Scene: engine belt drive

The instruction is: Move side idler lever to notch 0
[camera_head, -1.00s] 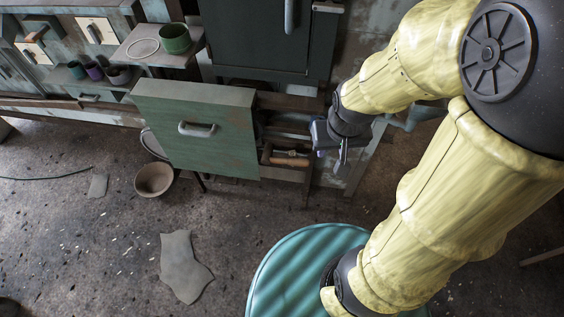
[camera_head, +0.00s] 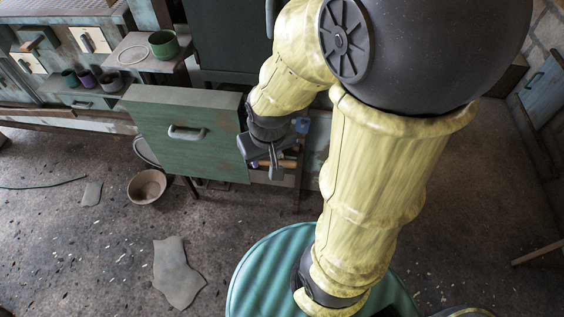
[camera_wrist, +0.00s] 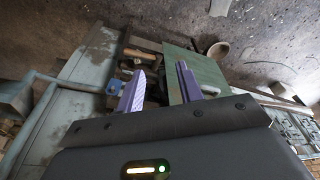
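My gripper (camera_head: 266,168) is in front of the opening beside the green panel in the head view. In the wrist view, its two purple fingers (camera_wrist: 160,82) stand apart with nothing held between them. The side idler lever cannot be made out for certain in either view. A wooden-coloured cylindrical piece (camera_head: 284,163) shows beside my gripper, partly hidden by it; similar tan pieces (camera_wrist: 138,55) lie beyond the fingers in the wrist view. A small blue part (camera_head: 301,125) sits right of my wrist, and a blue part (camera_wrist: 114,86) is left of the left finger.
The green panel with a handle (camera_head: 160,125) stands out left of the gripper and also shows in the wrist view (camera_wrist: 200,72). A bowl (camera_head: 147,186) and a flat scrap (camera_head: 175,272) lie on the floor. A green pot (camera_head: 163,45) is on a shelf.

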